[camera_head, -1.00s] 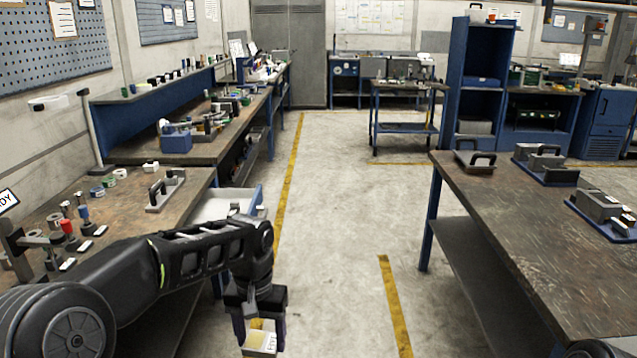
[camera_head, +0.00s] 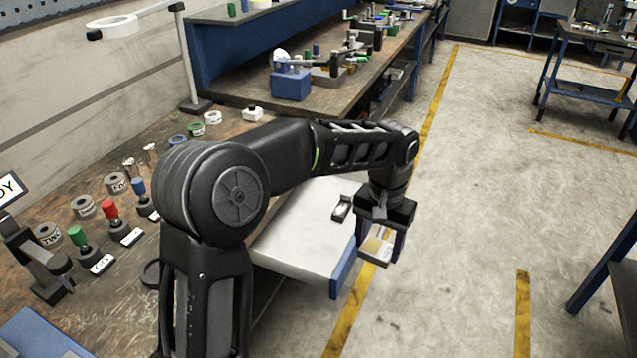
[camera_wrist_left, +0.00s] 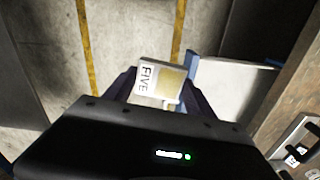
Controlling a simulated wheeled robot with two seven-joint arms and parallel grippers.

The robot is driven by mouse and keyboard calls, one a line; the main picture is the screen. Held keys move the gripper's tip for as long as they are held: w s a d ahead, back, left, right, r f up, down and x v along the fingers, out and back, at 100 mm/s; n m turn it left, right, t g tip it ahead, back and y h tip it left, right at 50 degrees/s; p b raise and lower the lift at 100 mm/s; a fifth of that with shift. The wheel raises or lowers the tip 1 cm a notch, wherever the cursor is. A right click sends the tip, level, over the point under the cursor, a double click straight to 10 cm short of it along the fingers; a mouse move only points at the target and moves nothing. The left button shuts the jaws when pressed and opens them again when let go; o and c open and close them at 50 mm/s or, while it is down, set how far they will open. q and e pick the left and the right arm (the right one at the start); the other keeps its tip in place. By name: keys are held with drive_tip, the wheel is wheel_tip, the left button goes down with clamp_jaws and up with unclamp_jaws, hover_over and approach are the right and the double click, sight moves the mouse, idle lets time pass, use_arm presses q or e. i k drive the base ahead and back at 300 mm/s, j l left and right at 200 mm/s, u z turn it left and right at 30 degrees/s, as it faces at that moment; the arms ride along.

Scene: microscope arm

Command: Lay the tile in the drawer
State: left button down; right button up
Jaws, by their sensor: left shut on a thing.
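My left gripper (camera_head: 381,240) is shut on a tile (camera_head: 376,250), a white piece with a tan patch. In the left wrist view the tile (camera_wrist_left: 158,84) sits between the fingers and reads "FIVE". An open white drawer with a blue front (camera_head: 342,274) sticks out from the left workbench. In the head view the gripper and tile are just right of the drawer's front, above the floor. In the left wrist view the drawer (camera_wrist_left: 232,76) is right of the tile. A small dark item (camera_head: 342,208) shows at the drawer's far side. My right gripper is not in view.
The left workbench (camera_head: 238,125) carries several stamps with coloured handles, such as a red one (camera_head: 110,212), and several tape-like rings (camera_head: 82,207). A lamp post (camera_head: 187,60) stands behind. The floor to the right (camera_head: 450,210) is clear. Another bench edge (camera_head: 605,270) is at far right.

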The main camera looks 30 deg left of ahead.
sight(304, 246)
drive_tip(key=i, duration=3.4)
drive_tip(key=u, duration=3.2)
